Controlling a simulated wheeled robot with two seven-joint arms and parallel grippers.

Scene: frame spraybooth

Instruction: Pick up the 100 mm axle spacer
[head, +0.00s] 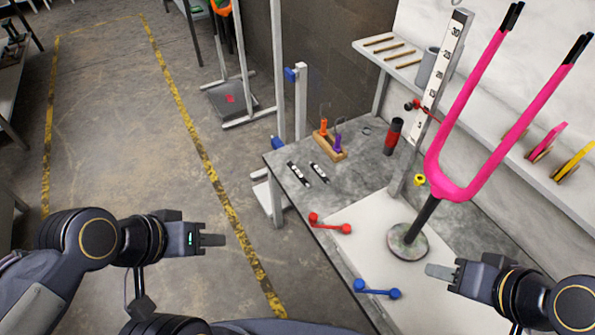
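Two bar-shaped pieces with round knobbed ends lie on the grey bench (272,160). The red bar (330,224) lies near its left edge, and the blue bar (377,290) lies closer to me. I see no readable size marking, so I cannot tell which is the 100 mm axle spacer. My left gripper (218,240) is over the floor, left of the bench and apart from both bars. My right gripper (432,271) is right of the blue bar and apart from it. Each gripper's fingers overlap in this view, so their opening is unclear. I see nothing held.
A pink fork (455,185) stands upright on a round-based stand (408,241) beside a marked ruler post (440,75). A red-black cylinder (393,137), a wooden holder (329,147) and two small black-and-white pieces (309,173) are farther back. Open floor lies left.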

